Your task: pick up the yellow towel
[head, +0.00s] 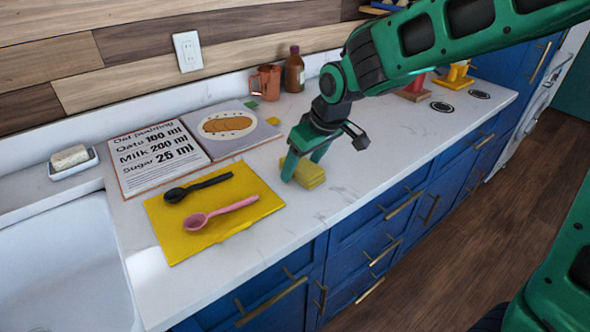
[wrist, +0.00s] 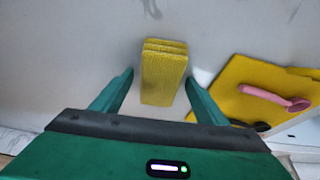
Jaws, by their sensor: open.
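The yellow towel (head: 312,176) is a small folded stack lying on the white counter, right of the yellow mat. In the wrist view the towel (wrist: 163,73) lies ahead of and between the two fingers, its layered folds at the far end. My gripper (head: 304,168) is open with its fingers pointing down right at the towel. In the wrist view my gripper (wrist: 160,92) has a finger on each side of the towel with gaps between. I cannot tell how far the fingertips are above the counter.
A yellow mat (head: 237,231) holds a black spoon (head: 196,187) and a pink spoon (head: 218,212). An open recipe book (head: 158,157), copper mug (head: 265,82) and brown bottle (head: 294,70) stand behind. The sink (head: 65,270) is at left.

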